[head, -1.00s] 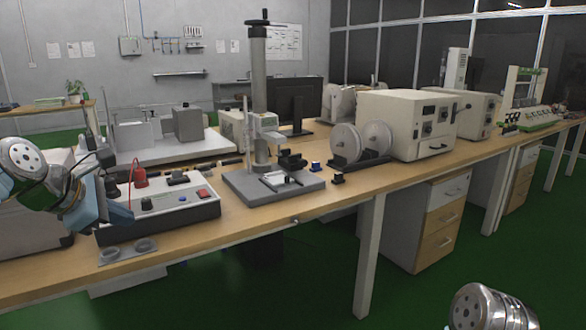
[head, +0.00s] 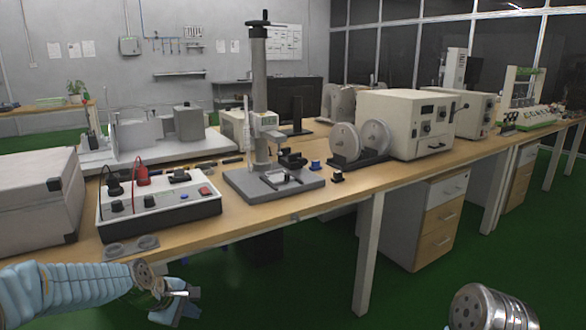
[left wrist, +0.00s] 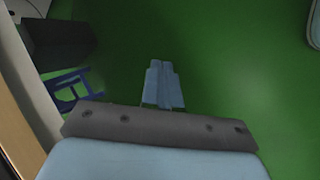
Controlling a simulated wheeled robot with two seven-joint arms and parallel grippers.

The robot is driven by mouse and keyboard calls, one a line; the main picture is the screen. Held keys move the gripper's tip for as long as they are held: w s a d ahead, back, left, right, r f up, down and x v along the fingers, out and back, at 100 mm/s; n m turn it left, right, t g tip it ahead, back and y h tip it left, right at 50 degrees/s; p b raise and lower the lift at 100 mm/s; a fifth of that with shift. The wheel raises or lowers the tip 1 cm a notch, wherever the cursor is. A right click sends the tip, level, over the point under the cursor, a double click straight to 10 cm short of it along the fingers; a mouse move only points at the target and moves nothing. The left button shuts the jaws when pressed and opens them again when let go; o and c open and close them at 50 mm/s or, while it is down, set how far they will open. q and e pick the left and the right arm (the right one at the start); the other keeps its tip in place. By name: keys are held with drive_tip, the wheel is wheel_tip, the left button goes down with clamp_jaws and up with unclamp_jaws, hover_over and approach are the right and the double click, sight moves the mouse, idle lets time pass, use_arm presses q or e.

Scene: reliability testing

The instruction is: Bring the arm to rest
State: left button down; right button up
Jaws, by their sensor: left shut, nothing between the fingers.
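My left arm comes in at the lower left of the head view, in light blue and silver. Its gripper (head: 184,302) is below and in front of the bench's front edge, over the green floor. In the left wrist view the two blue fingers of the left gripper (left wrist: 162,86) are together, with nothing between them and green floor beyond. A silver rounded part of my right arm shows at the bottom right of the head view; the right gripper is out of the picture.
The wooden bench (head: 262,212) runs across the view. Near its front edge stand a white box with red and black leads (head: 160,207), a grey-based stand (head: 275,187) and two ring-shaped holders (head: 131,247). A grey case (head: 35,205) is at left. Green floor is open in front.

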use_arm(q)
drive_tip(key=s+d+f+m+g, duration=0.1)
drive_tip(key=s+d+f+m, duration=0.3)
drive_tip(key=f, duration=0.6)
drive_tip(key=s+d+f+m+g, duration=0.25)
drive_tip(key=s+d+f, duration=0.35)
drive_tip(key=f, duration=0.4)
drive_tip(key=s+d+f+m, duration=0.2)
drive_tip(key=s+f+m, duration=0.1)
drive_tip(key=s, duration=0.4)
drive_tip(key=s+d+f+m+g, duration=0.1)
drive_tip(key=s+f+m, duration=0.2)
drive_tip(key=s, duration=0.4)
drive_tip(key=shift+s+d+f+h, duration=0.15)
drive_tip(key=shift+d+f+h, duration=0.2)
drive_tip(key=shift+f, duration=0.55)
